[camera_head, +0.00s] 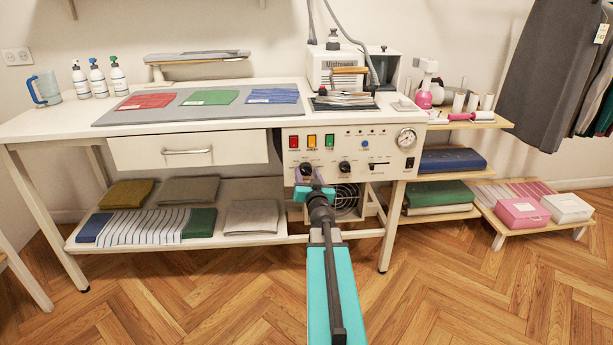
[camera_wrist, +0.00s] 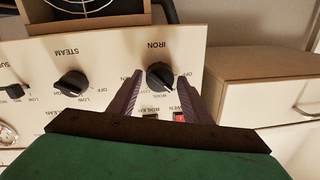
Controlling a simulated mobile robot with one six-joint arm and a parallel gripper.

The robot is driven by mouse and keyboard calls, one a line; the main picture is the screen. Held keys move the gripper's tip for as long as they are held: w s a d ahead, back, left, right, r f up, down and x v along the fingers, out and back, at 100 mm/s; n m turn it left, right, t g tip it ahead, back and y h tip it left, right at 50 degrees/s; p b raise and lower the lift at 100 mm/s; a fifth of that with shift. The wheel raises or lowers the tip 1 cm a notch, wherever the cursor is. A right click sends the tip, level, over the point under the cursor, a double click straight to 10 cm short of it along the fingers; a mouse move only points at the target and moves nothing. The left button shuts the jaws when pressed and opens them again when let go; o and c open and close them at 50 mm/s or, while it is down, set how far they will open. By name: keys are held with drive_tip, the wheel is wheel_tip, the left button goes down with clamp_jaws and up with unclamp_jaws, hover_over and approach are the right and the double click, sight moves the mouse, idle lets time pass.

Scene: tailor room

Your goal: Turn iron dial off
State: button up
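The iron dial (camera_wrist: 160,76) is a round black knob under the label IRON on the cream control panel (camera_wrist: 110,50), which appears upside down in the wrist view. In the head view the dial (camera_head: 306,169) sits at the panel's lower left. My gripper (camera_wrist: 159,77) is open, with one dark finger on each side of the dial and small gaps visible. I cannot tell how deep the fingertips reach around it. In the head view my gripper (camera_head: 309,179) is just below the dial. The dial's exact setting is too small to read.
A similar steam dial (camera_wrist: 72,84) is beside the iron dial. Red, yellow and green switches (camera_head: 312,141) are above it, and a gauge (camera_head: 406,138) is at the panel's right. A drawer (camera_head: 188,150) adjoins the panel on the left. A fan grille (camera_head: 345,197) is below.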

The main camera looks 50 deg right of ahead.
drive_tip(key=c, duration=0.7)
drive_tip(key=shift+a, duration=0.15)
drive_tip(key=shift+w+r, duration=0.1)
drive_tip(key=shift+r, duration=0.05)
drive_tip(key=shift+r+n+p, duration=0.1)
drive_tip(key=shift+n+p, duration=0.5)
drive_tip(key=shift+n, duration=0.1)
drive_tip(key=shift+n+p, duration=0.4)
drive_tip(key=shift+n, duration=0.2)
drive_tip(key=n+p, duration=0.1)
drive_tip(key=n, duration=0.1)
drive_tip(key=shift+n, duration=0.4)
drive_tip(key=shift+n+g, duration=0.4)
drive_tip(key=shift+n, duration=1.2)
